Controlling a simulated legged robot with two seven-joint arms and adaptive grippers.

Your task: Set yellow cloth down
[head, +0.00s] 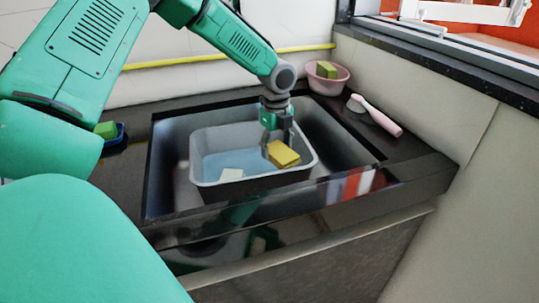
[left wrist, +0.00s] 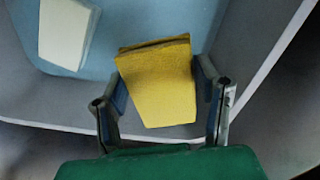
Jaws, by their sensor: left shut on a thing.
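The yellow cloth (head: 283,153) is a folded block at the right side of a grey basin (head: 195,158) in the head view. It also shows in the left wrist view (left wrist: 160,85), between my fingers. My left gripper (head: 278,138) reaches down into the basin and is shut on the yellow cloth. In the left wrist view, the left gripper's fingers (left wrist: 160,102) stand on both sides of the cloth. I cannot tell whether the cloth touches the basin floor. My right gripper is not in view.
A white block (head: 232,174) lies in the basin, left of the cloth. The basin sits in a dark sink (head: 168,165). A pink bowl (head: 328,84) with a green sponge (head: 326,69) and a pink-handled brush (head: 378,117) are at the back right. A green sponge (head: 106,130) is at left.

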